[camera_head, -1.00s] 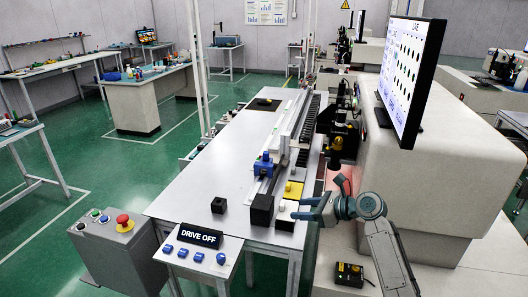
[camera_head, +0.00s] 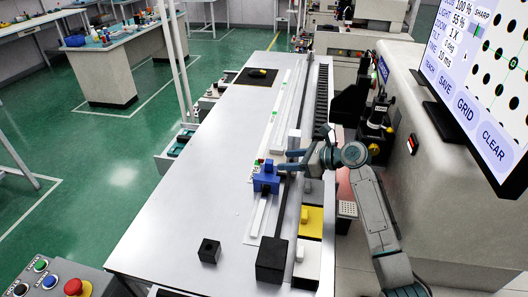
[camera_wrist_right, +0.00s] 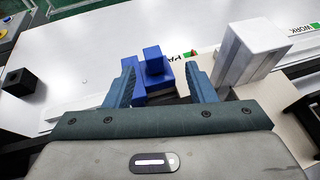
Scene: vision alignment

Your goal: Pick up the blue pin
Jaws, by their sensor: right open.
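A blue block with a raised blue pin (camera_head: 267,168) stands on the narrow rail in the middle of the bench. In the right wrist view the blue pin (camera_wrist_right: 152,55) shows on its stepped blue base, ahead of and between the fingertips. My right gripper (camera_head: 284,161) comes in from the right beside the pin. In the right wrist view my right gripper (camera_wrist_right: 160,78) is open, a finger on either side of the blue piece, with nothing held. I cannot tell whether a finger touches it. My left gripper is not in view.
A white block (camera_head: 294,140) stands close behind the gripper, and also shows right of it in the wrist view (camera_wrist_right: 248,52). A yellow block (camera_head: 313,221), a white block (camera_head: 307,266) and a black block (camera_head: 272,262) are nearer. The bench's left side (camera_head: 190,170) is mostly clear.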

